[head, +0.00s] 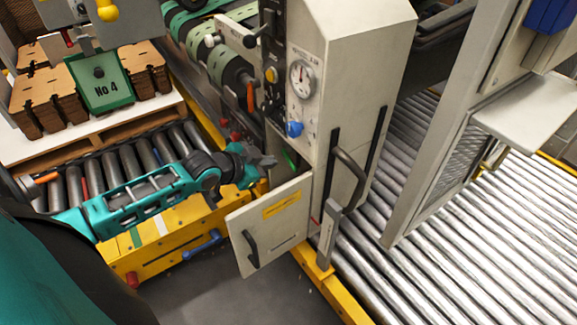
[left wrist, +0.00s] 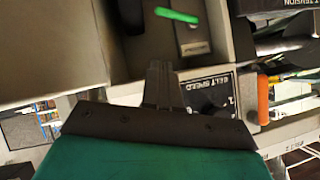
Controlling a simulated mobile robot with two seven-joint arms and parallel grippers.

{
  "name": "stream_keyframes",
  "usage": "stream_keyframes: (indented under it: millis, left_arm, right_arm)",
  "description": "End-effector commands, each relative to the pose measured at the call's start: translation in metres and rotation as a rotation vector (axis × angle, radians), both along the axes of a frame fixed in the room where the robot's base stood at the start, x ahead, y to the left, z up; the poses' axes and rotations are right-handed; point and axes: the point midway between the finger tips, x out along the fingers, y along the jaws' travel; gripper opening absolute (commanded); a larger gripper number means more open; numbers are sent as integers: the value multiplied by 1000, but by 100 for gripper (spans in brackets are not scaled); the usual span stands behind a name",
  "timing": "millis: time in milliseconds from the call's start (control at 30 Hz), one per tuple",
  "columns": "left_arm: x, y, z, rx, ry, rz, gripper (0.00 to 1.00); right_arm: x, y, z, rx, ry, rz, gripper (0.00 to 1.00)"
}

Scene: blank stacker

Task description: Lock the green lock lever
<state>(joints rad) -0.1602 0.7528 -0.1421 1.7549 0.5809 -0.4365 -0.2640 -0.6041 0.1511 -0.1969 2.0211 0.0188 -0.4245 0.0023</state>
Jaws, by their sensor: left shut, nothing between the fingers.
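The green lock lever (head: 289,158) shows as a small green strip inside the open compartment of the grey machine cabinet. My left gripper (head: 270,161) is at the compartment's opening, just left of the lever. Its fingers (left wrist: 156,68) are shut and empty, and they point toward the compartment, apart from the lever in the picture. Part of the lever is hidden in the head view. My right gripper is not in view.
The cabinet door (head: 283,240) with a yellow label stands open below the gripper. A yellow rail (head: 180,228) runs under my left arm. Rollers (head: 480,230) fill the right side.

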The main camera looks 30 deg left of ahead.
Motion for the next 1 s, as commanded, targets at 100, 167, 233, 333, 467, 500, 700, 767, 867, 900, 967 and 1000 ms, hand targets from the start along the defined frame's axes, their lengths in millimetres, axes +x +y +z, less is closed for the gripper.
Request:
stream_keyframes:
  millis: [100,167,233,333,467,500,700,767,867,900,967,1000]
  left_arm:
    - [15,-3,-10,-2,-3,1,0]
    - [24,-4,-16,-2,-3,2,0]
    - [35,-6,-23,-2,-3,1,0]
    - [51,-9,-33,-3,-3,1,0]
    - [71,-13,-46,-4,-2,1,0]
    - [77,-14,-49,-3,-3,1,0]
    - [86,-7,-76,0,0,0,0]
    - [88,-6,-80,-1,-1,0,0]
    - [89,-5,-84,0,-1,-2,0]
    - [89,-4,-85,0,-1,-1,0]
    - [90,-4,-85,0,-1,0,0]
    - [90,-4,-85,0,-1,0,0]
  right_arm:
    - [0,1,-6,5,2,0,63]
    - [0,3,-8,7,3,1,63]
    - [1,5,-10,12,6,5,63]
    - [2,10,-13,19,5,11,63]
    - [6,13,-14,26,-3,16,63]
    - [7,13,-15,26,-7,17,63]
    - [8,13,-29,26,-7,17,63]
    - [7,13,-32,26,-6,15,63]
    - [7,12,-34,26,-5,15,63]
    - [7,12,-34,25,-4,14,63]
    - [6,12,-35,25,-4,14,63]
    - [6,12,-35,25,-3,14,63]
